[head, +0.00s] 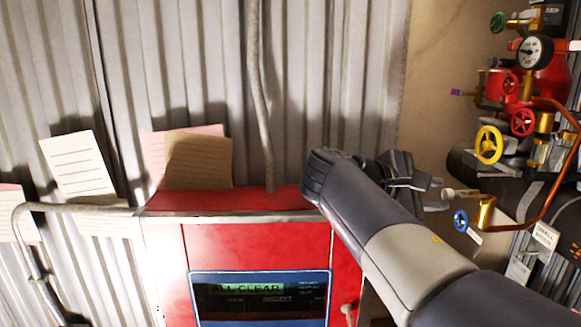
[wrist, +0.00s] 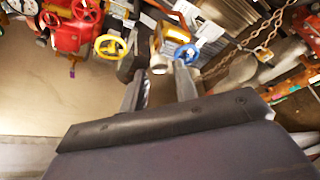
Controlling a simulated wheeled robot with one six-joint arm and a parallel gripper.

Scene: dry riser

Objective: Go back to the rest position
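My gripper (head: 438,192) is at the end of my arm, which reaches in from the lower right in the head view and bends at the elbow. It points right, toward the red valve assembly. In the wrist view my gripper (wrist: 160,78) shows two dark fingers spread apart with nothing held between them. A blue handwheel (head: 461,220) with a brass fitting is close to the fingertips in the head view. I cannot tell whether they touch. The blue handwheel (wrist: 187,54) also shows just beyond the fingers in the wrist view.
A red cabinet (head: 255,245) with a lit "ALL CLEAR" display (head: 262,288) stands in front. A yellow handwheel (head: 489,145), red handwheels, a pressure gauge (head: 535,52) and a copper pipe crowd the right. A grey pipe (head: 258,90) runs down the corrugated wall. Chains (wrist: 262,45) hang in the wrist view.

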